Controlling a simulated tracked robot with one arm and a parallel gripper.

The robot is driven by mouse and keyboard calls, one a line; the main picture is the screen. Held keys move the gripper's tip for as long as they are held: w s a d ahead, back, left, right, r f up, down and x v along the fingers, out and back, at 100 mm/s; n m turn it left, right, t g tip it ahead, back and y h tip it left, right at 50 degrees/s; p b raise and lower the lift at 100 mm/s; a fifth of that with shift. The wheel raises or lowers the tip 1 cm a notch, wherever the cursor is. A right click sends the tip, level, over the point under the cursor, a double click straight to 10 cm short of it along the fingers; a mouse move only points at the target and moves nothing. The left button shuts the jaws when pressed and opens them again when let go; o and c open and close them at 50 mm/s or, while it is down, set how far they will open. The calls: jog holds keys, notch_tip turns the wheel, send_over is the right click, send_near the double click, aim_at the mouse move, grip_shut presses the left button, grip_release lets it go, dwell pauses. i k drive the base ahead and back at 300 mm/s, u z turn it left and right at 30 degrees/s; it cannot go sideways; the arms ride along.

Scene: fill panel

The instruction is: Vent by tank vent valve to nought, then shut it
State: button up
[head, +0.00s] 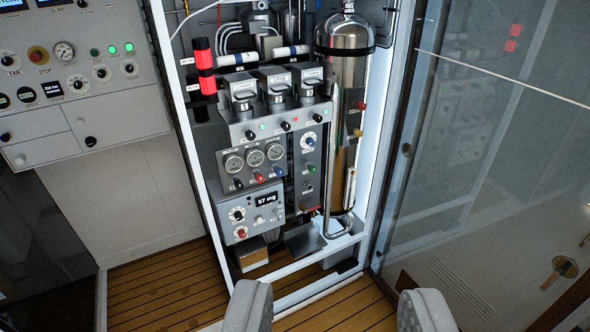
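The tall silver tank (338,70) stands upright at the right inside an open cabinet. A small plate on its front carries a red knob (360,105) and a yellow knob (358,132). I cannot read the labels, so I cannot tell which knob is the tank vent valve. Three round gauges (255,157) sit on a grey panel left of the tank, with several coloured knobs below. Their needles are too small to read. My gripper (338,308) is open and empty, its two pads wide apart at the bottom, in front of the cabinet and clear of the panel.
A lower grey box has a display (266,199) that seems to read 57 mg. Three numbered grey units (276,88) sit above the gauges. A glass door (480,150) stands at the right. A control panel (75,70) is at the left. The wooden floor (165,285) is clear at lower left.

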aim_at(259, 178)
jog(key=i, duration=1.5)
jog(key=u, duration=0.45)
